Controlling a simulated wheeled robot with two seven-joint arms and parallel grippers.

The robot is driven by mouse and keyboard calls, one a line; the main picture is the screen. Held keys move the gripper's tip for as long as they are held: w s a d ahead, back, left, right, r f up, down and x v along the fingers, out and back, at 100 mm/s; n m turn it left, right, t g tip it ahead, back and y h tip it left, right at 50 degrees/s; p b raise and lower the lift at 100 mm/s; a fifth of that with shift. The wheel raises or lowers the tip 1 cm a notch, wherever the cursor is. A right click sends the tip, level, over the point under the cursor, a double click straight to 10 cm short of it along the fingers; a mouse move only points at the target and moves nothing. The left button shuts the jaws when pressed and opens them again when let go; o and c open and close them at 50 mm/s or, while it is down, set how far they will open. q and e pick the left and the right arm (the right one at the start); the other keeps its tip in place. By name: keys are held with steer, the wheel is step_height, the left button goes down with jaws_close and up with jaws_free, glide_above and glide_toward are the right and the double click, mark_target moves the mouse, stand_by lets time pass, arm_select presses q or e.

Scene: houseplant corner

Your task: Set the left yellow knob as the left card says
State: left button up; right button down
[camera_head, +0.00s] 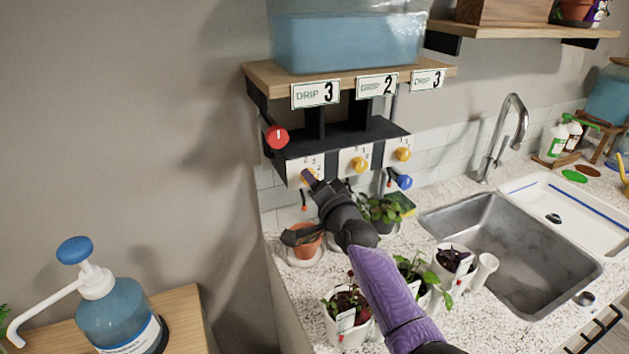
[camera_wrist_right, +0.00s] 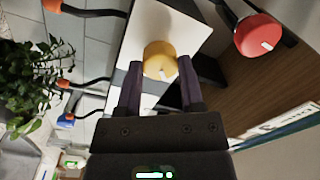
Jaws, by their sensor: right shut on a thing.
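In the head view my right gripper (camera_head: 312,180) reaches up to the left dial plate (camera_head: 297,166) and mostly covers this knob. In the wrist view the right gripper (camera_wrist_right: 160,85) has its two fingers on either side of the knob, shut on it. The numbers near the knob are too small to read surely. My left gripper is not in view.
A red knob (camera_head: 277,137) stands just left of the dials. The middle yellow knob (camera_head: 360,164) and right yellow knob (camera_head: 403,154) are to the right, with a blue tap handle (camera_head: 404,181) below. Potted plants (camera_head: 348,306) and a sink (camera_head: 510,245) fill the counter.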

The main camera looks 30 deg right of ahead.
steer(key=shift+m+h+p, duration=0.3)
steer(key=shift+m+p, duration=0.6)
steer(key=shift+m, duration=6.4)
steer(key=shift+c, duration=1.1)
jaws_free()
